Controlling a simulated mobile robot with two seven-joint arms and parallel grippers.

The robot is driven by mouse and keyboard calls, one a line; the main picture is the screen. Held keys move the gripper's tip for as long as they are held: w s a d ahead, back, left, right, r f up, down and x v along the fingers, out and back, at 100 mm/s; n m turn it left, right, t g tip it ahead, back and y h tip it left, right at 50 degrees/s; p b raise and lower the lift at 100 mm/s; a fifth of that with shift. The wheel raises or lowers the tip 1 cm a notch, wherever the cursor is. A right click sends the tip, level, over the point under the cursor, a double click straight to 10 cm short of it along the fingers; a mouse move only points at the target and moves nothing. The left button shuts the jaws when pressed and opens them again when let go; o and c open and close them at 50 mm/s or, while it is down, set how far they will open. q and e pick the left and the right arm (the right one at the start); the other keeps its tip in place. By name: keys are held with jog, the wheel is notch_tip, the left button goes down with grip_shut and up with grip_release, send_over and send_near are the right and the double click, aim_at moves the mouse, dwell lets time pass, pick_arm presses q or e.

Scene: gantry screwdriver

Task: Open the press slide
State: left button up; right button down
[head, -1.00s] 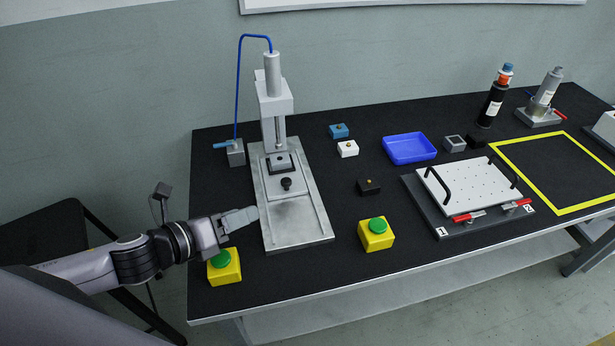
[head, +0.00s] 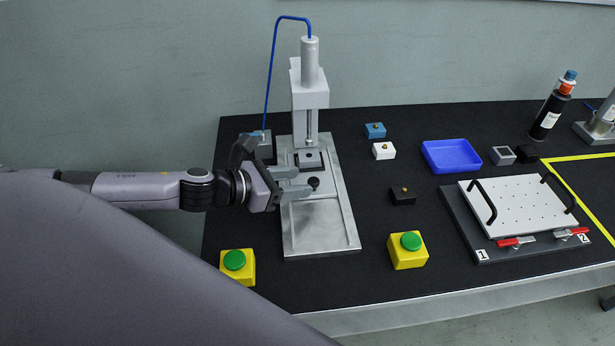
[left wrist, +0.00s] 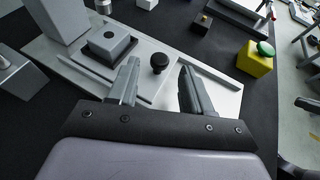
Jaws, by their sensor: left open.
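The press (head: 309,90) stands at the back left of the table, with its ram above the slide. The press slide (head: 322,185) is a flat metal plate on the press base (head: 320,230), with a black knob (head: 314,182) near its front and a dark fixture (head: 309,160) behind the knob, under the ram. My left gripper (head: 297,182) comes in from the left, open, with its fingertips just left of the knob. In the left wrist view the knob (left wrist: 159,62) lies ahead of and between the two open fingers (left wrist: 160,85), apart from them. My right gripper is not in view.
Two yellow boxes with green buttons stand at the front, one left (head: 238,266) and one right (head: 408,251) of the base. A valve block (head: 262,150) with a blue hose is behind my left gripper. A blue tray (head: 452,156) and a plate fixture (head: 518,208) lie to the right.

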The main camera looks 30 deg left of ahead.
aim_at(312, 181)
pick_arm(q)
jog(key=shift+x, duration=1.85)
